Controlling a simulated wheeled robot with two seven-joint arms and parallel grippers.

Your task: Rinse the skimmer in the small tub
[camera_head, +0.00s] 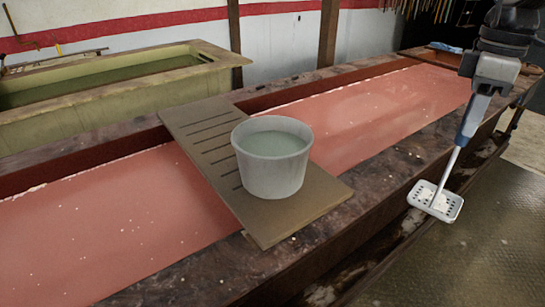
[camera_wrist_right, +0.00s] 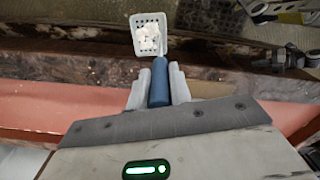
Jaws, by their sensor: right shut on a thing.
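The small tub (camera_head: 262,175) is a whitish round bucket with greenish water in it. It stands upright on a slatted brown board (camera_head: 205,135) in the head view. The skimmer (camera_head: 435,201) has a white perforated square head, a thin shaft and a blue handle. It hangs head-down right of the tub, apart from it. Whitish bits lie on its head, as the right wrist view also shows (camera_wrist_right: 149,36). My right gripper (camera_head: 472,118) is shut on the blue handle, with a finger on each side in the wrist view (camera_wrist_right: 158,88). My left gripper is in neither view.
The board lies across a long trough of pinkish liquid (camera_head: 90,225) with white specks. A yellowish basin (camera_head: 110,105) of dark green liquid stands at the back left. A dark metal surface (camera_head: 460,260) lies at the lower right, and a wooden post (camera_head: 328,35) stands behind.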

